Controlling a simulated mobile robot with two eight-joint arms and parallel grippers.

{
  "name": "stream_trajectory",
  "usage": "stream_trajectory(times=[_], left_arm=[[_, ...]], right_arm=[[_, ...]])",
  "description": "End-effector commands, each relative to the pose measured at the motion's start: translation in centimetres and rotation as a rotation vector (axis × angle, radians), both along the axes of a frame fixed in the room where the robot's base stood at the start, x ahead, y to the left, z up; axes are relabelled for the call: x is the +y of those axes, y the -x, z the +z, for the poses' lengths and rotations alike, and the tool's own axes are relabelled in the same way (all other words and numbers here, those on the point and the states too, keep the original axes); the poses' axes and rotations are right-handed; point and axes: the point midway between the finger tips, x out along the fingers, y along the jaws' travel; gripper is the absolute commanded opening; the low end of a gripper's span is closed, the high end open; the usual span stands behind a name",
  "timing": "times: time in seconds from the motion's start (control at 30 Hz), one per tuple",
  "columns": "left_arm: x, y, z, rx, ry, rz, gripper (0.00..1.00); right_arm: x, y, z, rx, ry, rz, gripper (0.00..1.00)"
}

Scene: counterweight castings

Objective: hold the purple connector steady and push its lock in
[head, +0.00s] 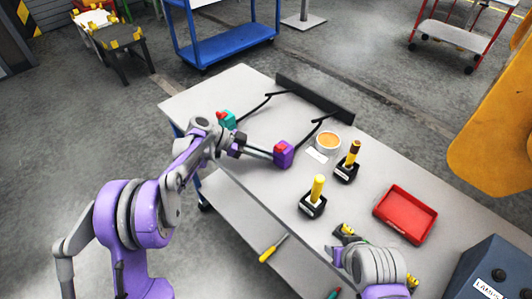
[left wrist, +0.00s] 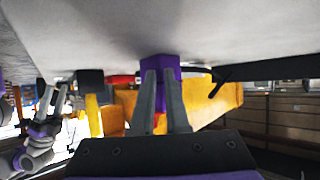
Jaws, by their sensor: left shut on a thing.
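The purple connector (head: 286,160) stands on the table, with a red lock (head: 281,148) at its top and a black cable behind it. My left gripper (head: 270,154) is shut on the connector from the left. The left wrist view shows the purple connector (left wrist: 162,66) between the two grey fingers. A bit of red shows low between them. How far the lock sits in is too small to tell. My right gripper (left wrist: 54,100) shows at the left of the left wrist view, fingers apart and empty, away from the connector. In the head view its fingers are hard to make out.
A teal connector (head: 228,120) with a red top sits further left, cabled to the black bar (head: 314,96). An orange-filled round tub (head: 327,141), two black-based pieces with upright handles (head: 315,200) and a red tray (head: 393,213) stand to the right. A yellow-handled tool (head: 269,253) lies lower down.

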Motion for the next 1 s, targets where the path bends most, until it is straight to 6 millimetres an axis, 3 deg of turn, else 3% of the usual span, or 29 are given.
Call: stream_trajectory(times=[0.2,0.77,0.93,1.0], left_arm=[[-0.02,0.0,0.01,0.0,0.0,0.0,0.01],[0.0,0.0,0.01,0.0,0.0,0.0,1.0],[0.0,0.0,0.01,0.0,0.0,0.0,1.0],[0.01,0.05,0.1,0.002,-0.002,0.002,1.0]], right_arm=[[0.0,0.0,0.0,0.0,0.0,0.0,0.5],[0.0,0.0,0.0,0.0,0.0,0.0,0.5],[0.0,0.0,0.0,0.0,0.0,0.0,0.52],[0.0,-0.01,0.03,0.0,0.0,0.0,0.64]])
